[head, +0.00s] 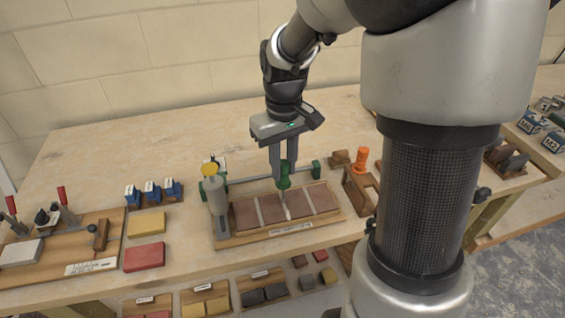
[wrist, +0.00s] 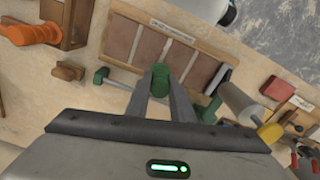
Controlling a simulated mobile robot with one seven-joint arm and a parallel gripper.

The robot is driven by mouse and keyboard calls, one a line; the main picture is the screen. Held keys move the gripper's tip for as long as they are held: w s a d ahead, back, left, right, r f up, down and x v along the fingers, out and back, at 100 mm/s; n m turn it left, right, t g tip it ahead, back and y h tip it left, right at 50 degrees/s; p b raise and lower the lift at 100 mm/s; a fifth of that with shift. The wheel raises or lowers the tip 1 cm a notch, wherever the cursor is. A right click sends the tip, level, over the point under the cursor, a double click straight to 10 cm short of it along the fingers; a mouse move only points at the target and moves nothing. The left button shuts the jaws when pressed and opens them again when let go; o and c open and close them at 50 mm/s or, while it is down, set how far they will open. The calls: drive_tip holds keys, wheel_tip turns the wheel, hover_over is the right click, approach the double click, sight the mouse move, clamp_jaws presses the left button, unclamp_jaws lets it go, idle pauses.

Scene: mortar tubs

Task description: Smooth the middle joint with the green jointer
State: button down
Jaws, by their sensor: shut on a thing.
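My gripper (head: 284,170) is shut on the green jointer (head: 284,183) and holds it upright by its handle. The jointer's pale tip points down at the middle joint (head: 286,208) of the brick panel; whether it touches the mortar I cannot tell. The panel is a wooden board (head: 275,236) with several red-brown bricks in a row and pale joints between them. In the wrist view my gripper (wrist: 160,88) has the green jointer handle (wrist: 160,73) between its fingers, with the brick board (wrist: 190,37) beyond; the jointer's tip is hidden there.
A grey cylinder with a yellow top (head: 216,192) stands at the board's left end. A green-ended bar (head: 250,180) runs behind the board. An orange-handled tool (head: 361,160) sits in a wooden stand at right. Blue boxes (head: 151,190) and yellow (head: 146,223) and red (head: 144,257) blocks lie left.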

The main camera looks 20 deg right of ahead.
drive_tip(key=shift+s, duration=0.1)
drive_tip(key=shift+s, duration=0.75)
drive_tip(key=shift+s, duration=0.65)
drive_tip(key=shift+s, duration=0.7)
drive_tip(key=shift+s+f, duration=0.1)
